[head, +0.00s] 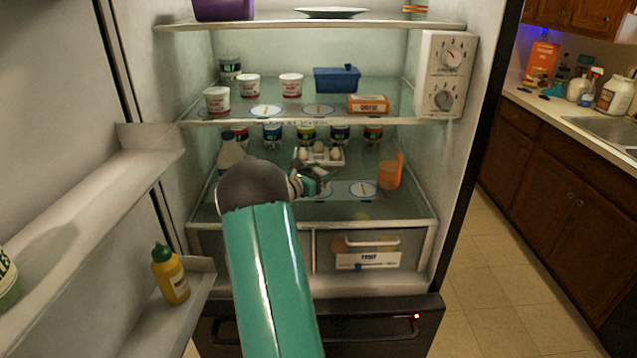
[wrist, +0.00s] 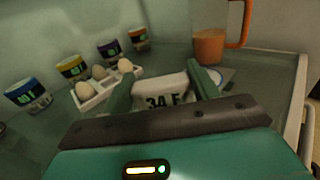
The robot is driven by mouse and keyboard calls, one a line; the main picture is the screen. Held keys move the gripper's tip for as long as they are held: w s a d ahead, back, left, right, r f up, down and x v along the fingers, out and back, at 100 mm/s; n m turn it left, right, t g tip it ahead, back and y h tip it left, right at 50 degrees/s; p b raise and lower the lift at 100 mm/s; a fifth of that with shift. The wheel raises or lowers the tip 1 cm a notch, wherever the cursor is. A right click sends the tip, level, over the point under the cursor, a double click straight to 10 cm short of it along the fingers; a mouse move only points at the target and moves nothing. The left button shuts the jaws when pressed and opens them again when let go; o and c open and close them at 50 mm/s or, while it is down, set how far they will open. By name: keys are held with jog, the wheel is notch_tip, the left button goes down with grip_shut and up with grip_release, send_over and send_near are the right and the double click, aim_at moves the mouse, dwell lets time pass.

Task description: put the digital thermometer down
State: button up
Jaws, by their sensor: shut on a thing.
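My gripper (wrist: 163,82) is shut on the digital thermometer (wrist: 165,92), a white block with dark digits reading 34 F, in the wrist view. A green finger lies on each side of it. In the head view my gripper (head: 312,180) is inside the fridge over the lower glass shelf (head: 400,212), in front of the egg tray. The thermometer is hard to make out there. I cannot tell whether it touches the shelf. A pale round marking (head: 363,189) lies on the shelf to the right, and another (head: 320,192) is partly covered by my gripper.
A white egg tray (wrist: 93,98) stands left of the thermometer, with several lidded jars behind. An orange pitcher (head: 390,172) stands at the right of the shelf; a pale bottle (head: 230,152) stands left. The shelf above (head: 390,121) limits height. The front right of the shelf is clear.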

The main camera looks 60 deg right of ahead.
jog(key=shift+w+d+f, duration=0.3)
jog(key=shift+w+f, duration=0.1)
jog(key=shift+f, duration=0.15)
jog(key=shift+w+d+f, duration=0.1)
jog(key=shift+f, duration=1.5)
jog(key=shift+f, duration=0.15)
jog(key=o, duration=1)
jog(key=shift+c, duration=0.2)
jog(key=v, duration=1.2)
